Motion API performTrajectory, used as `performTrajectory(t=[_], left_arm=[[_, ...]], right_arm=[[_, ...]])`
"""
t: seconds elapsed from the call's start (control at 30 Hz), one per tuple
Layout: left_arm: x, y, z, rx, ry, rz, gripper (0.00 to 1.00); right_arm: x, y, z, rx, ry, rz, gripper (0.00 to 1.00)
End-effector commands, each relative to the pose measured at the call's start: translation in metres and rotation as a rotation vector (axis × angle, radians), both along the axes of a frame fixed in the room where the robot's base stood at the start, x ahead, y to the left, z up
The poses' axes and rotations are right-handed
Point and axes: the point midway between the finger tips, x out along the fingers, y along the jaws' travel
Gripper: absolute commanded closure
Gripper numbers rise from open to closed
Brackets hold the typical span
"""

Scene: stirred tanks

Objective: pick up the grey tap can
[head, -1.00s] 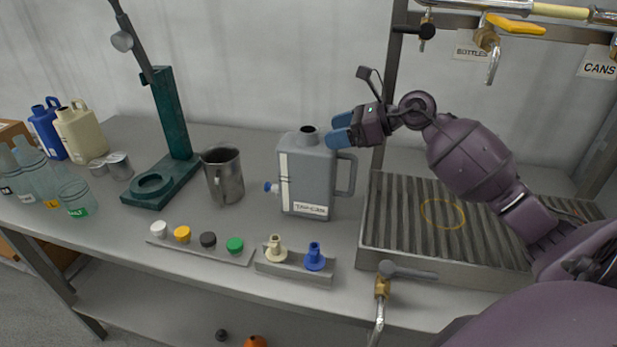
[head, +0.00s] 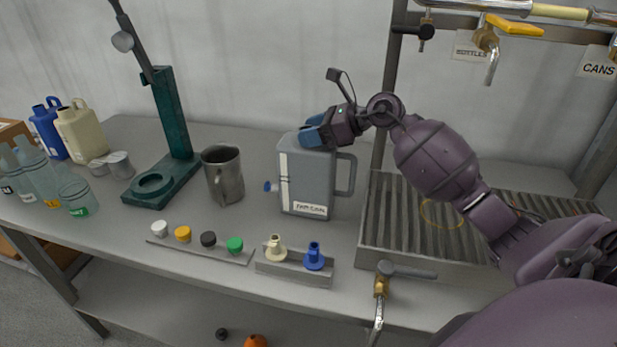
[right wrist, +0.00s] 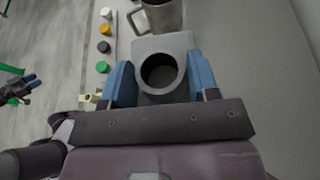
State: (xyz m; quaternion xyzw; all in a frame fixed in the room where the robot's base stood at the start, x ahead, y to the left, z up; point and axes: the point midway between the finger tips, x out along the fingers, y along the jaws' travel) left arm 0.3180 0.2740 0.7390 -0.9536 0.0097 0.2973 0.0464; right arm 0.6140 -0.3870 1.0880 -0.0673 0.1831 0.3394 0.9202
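The grey tap can (head: 307,180) stands upright on the bench with a blue tap low on its left side, a handle on its right and a TAP-CAN label. My right gripper (head: 312,131) is at the top of the can and covers its neck in the head view. In the right wrist view the open round neck (right wrist: 162,72) lies between the two blue fingers of my right gripper (right wrist: 162,88). The fingers are apart, with a gap seeming to show on each side of the neck. My left gripper (right wrist: 22,90) shows small at the left edge there; its opening is unclear.
A metal jug (head: 223,175) stands left of the can, beside a green stand (head: 172,120). A strip of caps (head: 200,247) and a nozzle holder (head: 294,270) lie in front. A ribbed drain tray (head: 400,235) is to the right. Bottles and jugs crowd the far left.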

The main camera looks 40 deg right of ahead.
Motion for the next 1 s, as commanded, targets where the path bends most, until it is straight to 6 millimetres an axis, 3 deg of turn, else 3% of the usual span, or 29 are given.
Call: performTrajectory(t=[0.03,0.33,0.67,0.77,1.0], left_arm=[[0.000,0.000,0.000,0.000,-0.001,0.000,0.57],[0.000,0.000,0.001,0.000,-0.003,0.000,0.57],[0.000,0.000,0.002,0.001,-0.003,-0.001,0.57],[0.001,0.000,0.003,0.001,-0.004,-0.001,0.57],[0.001,0.001,0.005,0.001,-0.007,-0.002,0.57]], right_arm=[[0.000,0.000,0.000,0.000,0.000,0.000,0.53],[0.000,0.000,0.000,0.000,0.000,0.000,0.99],[0.000,0.000,0.004,-0.002,-0.003,0.000,1.00],[0.000,-0.001,0.014,-0.003,-0.006,0.000,1.00],[0.000,0.000,0.057,-0.004,-0.006,0.001,1.00]])
